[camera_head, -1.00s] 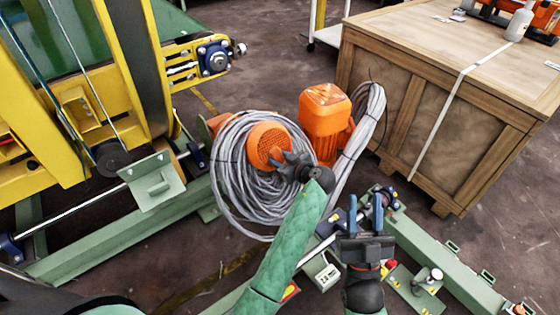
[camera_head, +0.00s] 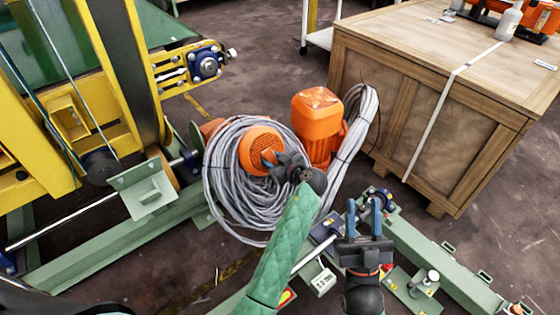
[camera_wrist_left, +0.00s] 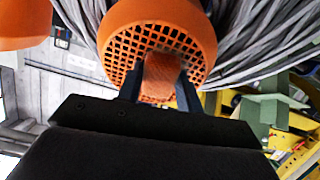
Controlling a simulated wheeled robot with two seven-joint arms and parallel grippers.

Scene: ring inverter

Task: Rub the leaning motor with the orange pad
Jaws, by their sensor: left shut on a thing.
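The leaning motor (camera_head: 252,143) is orange with a round grille face and sits tilted inside a coil of grey cable. Its grille (camera_wrist_left: 120,42) fills the upper middle of the left wrist view. My left gripper (camera_head: 271,158), on the green-sleeved arm, is shut on the orange pad (camera_wrist_left: 162,72), a small block between its dark fingers. The pad lies in front of the grille's lower half and looks up against it; exact contact is hard to tell. My right gripper (camera_head: 363,218) is open and empty, with its blue fingers apart, low right of the motor.
An upright orange motor (camera_head: 316,120) stands just behind, with more cable (camera_head: 355,125) beside it. A wooden crate (camera_head: 440,115) blocks the right. Yellow machinery (camera_head: 60,110) is at left. Green rails (camera_head: 430,240) run along the floor.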

